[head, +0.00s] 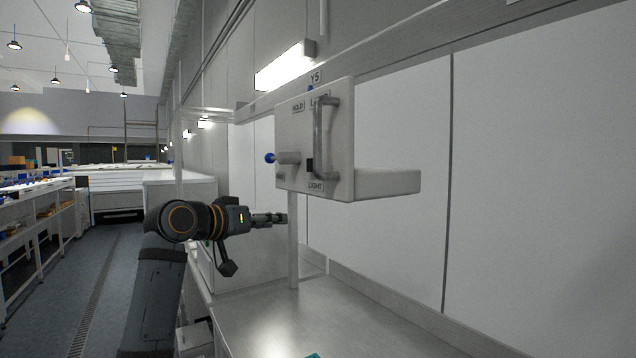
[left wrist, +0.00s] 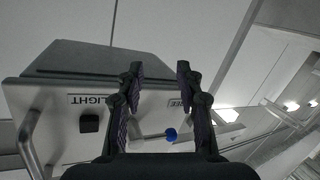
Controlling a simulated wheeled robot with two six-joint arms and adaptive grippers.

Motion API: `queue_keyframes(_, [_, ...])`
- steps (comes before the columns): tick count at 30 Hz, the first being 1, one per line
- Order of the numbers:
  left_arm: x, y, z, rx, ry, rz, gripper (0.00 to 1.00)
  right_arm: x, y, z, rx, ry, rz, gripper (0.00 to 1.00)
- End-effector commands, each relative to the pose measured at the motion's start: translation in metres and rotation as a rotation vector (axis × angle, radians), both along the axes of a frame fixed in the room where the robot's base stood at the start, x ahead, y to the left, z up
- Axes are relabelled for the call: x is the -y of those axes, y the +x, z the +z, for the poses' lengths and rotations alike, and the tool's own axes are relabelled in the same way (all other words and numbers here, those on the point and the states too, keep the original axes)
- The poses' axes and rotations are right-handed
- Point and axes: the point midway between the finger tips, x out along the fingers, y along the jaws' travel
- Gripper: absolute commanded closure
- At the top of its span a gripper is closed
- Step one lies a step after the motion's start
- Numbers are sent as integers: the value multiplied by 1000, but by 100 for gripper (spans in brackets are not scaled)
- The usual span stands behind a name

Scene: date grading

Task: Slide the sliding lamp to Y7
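The sliding lamp (head: 365,184) is a pale box with an upright bar handle (head: 322,135) on its front plate, hung from a wall rail (head: 400,62). A label Y5 (head: 315,77) is above it. A pin with a blue knob (head: 270,158) sticks out at the plate's left, near a HOLD label. A dark switch (head: 309,166) sits above the LIGHT label. My left gripper (head: 285,218) is below the plate, apart from handle and knob. The left wrist view shows its fingers (left wrist: 160,72) open and empty, with the blue knob (left wrist: 171,134) seen between them. My right gripper is not in view.
A steel bench (head: 300,320) runs below the lamp, mostly clear, with a teal item (head: 312,355) at the bottom edge. A thin post (head: 293,240) stands under the lamp. Wall panels (head: 540,180) fill the right. An aisle floor (head: 100,290) is at left.

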Motion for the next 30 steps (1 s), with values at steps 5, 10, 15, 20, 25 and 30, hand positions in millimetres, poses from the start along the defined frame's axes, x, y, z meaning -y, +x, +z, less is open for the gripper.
queue_keyframes(5, [24, -101, 131, 217, 67, -130, 64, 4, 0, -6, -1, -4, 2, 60])
queue_keyframes(10, [34, -158, 177, 314, 119, -188, 64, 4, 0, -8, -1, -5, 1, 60])
queue_keyframes(15, [36, -166, 183, 328, 127, -197, 64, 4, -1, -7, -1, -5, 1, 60])
queue_keyframes(20, [49, -154, 185, 324, 125, -200, 64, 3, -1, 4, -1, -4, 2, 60])
queue_keyframes(25, [76, -128, 187, 323, 125, -201, 64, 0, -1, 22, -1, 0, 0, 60])
queue_keyframes(30, [97, -105, 186, 323, 125, -199, 64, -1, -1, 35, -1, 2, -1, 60])
